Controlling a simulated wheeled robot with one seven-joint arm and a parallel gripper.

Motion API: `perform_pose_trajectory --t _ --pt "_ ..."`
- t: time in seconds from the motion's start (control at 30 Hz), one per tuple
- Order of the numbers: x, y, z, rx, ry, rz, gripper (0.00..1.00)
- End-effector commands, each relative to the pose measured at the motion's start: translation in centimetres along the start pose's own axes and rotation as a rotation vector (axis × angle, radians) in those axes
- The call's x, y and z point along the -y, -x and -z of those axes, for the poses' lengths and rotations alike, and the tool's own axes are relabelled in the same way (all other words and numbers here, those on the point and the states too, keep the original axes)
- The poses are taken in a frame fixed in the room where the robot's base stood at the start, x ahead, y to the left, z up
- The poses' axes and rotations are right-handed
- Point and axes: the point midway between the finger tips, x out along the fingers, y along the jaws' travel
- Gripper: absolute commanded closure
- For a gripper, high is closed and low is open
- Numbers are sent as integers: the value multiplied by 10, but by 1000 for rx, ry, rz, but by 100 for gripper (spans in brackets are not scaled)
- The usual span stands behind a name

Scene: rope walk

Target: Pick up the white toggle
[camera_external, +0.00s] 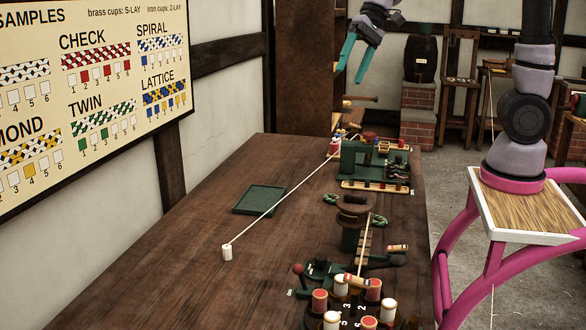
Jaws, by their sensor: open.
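The white toggle (227,252) is a small white cylinder. It stands upright on the left-middle part of the dark wooden table (170,290). A pale cord (285,204) runs from its top up and right to the green device at the table's far right. My gripper (349,76) has two teal fingers and is open and empty. It hangs high above the far end of the table, well up and to the right of the toggle, touching nothing.
A green tray (260,199) lies behind the toggle, close to the cord. A green device (362,162) and several red and white bobbins (319,301) crowd the right side. The table's left side is clear. A sample board (85,90) hangs on the left wall.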

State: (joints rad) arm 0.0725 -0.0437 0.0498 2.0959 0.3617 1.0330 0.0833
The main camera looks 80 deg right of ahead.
Motion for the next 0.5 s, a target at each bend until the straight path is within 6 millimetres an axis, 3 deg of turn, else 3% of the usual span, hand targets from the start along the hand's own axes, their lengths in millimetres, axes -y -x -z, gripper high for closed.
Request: perform_pose_trajectory --t 0.2,0.5 --pt "28 -80 58 158 -225 33 34" --pt "36 -205 130 358 -552 93 34"
